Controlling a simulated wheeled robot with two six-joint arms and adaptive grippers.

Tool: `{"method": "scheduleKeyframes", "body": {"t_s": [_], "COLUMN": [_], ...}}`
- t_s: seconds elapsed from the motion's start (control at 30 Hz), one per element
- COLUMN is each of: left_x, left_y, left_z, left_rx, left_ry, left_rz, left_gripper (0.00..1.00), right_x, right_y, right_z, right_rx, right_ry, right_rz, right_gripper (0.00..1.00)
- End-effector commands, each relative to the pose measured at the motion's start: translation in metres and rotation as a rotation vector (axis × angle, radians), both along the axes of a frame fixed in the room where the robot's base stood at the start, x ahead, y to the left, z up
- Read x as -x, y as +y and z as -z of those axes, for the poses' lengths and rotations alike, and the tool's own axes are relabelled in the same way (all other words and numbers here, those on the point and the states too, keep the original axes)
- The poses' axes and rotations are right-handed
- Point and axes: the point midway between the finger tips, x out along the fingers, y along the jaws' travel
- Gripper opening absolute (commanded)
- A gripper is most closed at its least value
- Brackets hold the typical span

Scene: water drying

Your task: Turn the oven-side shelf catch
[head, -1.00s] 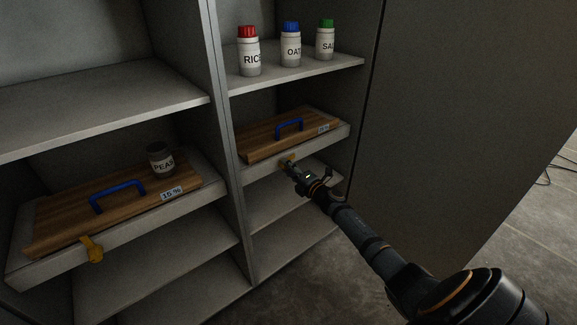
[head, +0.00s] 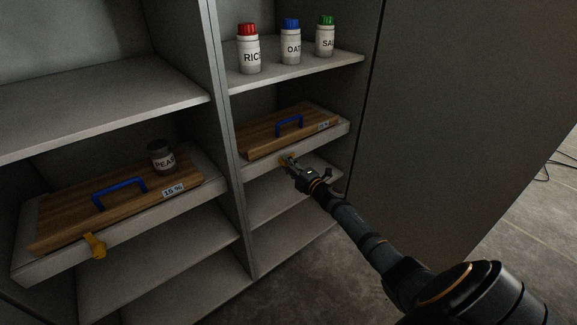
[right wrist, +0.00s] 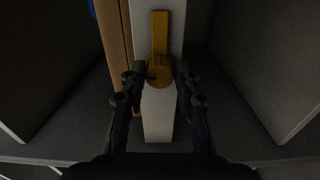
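A yellow catch (head: 287,161) sits on the front edge of the right-hand pull-out shelf (head: 262,167). In the right wrist view the catch (right wrist: 160,38) has a round hub with its lever pointing up the picture. My right gripper (head: 291,163) is at this catch, with one fingertip on each side of the hub (right wrist: 161,73). I cannot tell whether the fingers press on it. A second yellow catch (head: 96,246) hangs at the front of the left-hand shelf (head: 55,262). No oven shows, so I cannot tell which side is oven-side. My left gripper is not in view.
Wooden boards with blue handles (head: 119,191) lie on both shelves. A PEAS jar (head: 161,158) stands on the left board. Rice (head: 249,50), oats (head: 291,45) and salt (head: 325,38) bottles stand above on the right. A tall grey panel (head: 440,110) flanks the cabinet.

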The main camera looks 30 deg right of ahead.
Motion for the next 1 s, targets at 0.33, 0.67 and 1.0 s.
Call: {"method": "scheduleKeyframes", "body": {"t_s": [0.33, 0.67, 1.0], "left_x": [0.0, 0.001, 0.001], "left_y": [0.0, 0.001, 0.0], "left_z": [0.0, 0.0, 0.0], "left_rx": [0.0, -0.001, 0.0], "left_ry": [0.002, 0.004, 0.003], "left_rz": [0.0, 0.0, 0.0], "left_gripper": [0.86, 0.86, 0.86], "right_x": [0.0, 0.037, 0.089], "right_y": [0.0, -0.003, -0.007], "right_z": [0.0, 0.001, 0.001], "right_rx": [0.002, 0.005, 0.005], "right_ry": [0.0, 0.003, 0.003], "right_rz": [-0.001, -0.003, -0.004], "right_gripper": [0.52, 0.52, 0.52]}}
